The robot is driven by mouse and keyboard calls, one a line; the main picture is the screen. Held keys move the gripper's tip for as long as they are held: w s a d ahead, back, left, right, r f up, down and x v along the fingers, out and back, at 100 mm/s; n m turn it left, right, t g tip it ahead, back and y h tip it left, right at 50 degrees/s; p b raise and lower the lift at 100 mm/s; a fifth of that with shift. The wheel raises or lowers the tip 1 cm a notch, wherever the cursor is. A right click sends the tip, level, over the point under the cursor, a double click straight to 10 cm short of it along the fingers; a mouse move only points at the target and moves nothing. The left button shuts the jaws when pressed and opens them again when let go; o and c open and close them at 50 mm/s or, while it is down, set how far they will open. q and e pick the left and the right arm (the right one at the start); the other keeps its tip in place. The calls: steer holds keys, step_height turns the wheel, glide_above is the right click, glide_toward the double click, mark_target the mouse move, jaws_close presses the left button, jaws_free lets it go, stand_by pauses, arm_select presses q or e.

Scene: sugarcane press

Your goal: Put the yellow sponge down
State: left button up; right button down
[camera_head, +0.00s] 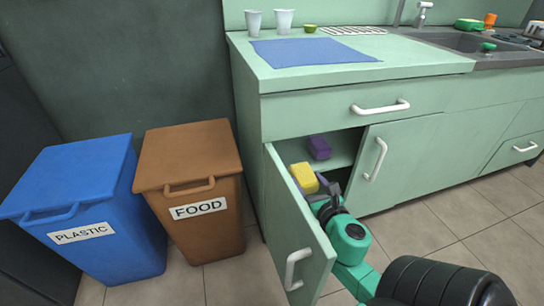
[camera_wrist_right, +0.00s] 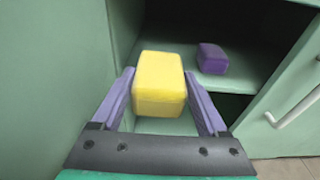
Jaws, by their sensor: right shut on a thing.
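The yellow sponge (camera_head: 304,178) is at the opening of the lower cabinet, behind the open door. My right gripper (camera_head: 325,186) is shut on it. In the right wrist view the yellow sponge (camera_wrist_right: 159,84) sits between the two purple fingers of the right gripper (camera_wrist_right: 160,105). Whether the sponge touches a surface below is hard to tell. A purple sponge (camera_head: 319,147) lies on the cabinet shelf, farther back and to the right; it also shows in the right wrist view (camera_wrist_right: 213,58). My left gripper is not in view.
The open cabinet door (camera_head: 300,225) stands close at the left of my right arm. The cabinet shelf (camera_wrist_right: 235,82) has bare room around the purple sponge. A closed door with a white handle (camera_head: 376,159) is at the right. Blue (camera_head: 92,190) and brown (camera_head: 190,155) bins stand left.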

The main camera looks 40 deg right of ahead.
steer(key=shift+s+r, duration=0.2)
steer(key=shift+s, duration=0.05)
steer(key=b, duration=0.2)
glide_above(285, 161)
steer(key=s, duration=0.1)
steer(key=shift+s+a+f, duration=0.1)
steer(key=shift+a, duration=0.05)
steer(key=f+b, duration=0.1)
steer(key=w+f+b, duration=0.1)
steer(key=f, duration=0.1)
steer(key=shift+b, duration=0.4)
steer(key=shift+f, duration=0.2)
steer(key=shift+r, duration=0.2)
steer(key=shift+f, duration=0.4)
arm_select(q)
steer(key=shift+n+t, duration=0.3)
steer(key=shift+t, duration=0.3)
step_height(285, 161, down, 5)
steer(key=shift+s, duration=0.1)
arm_select(e)
jaws_free()
steer(key=shift+r, duration=0.1)
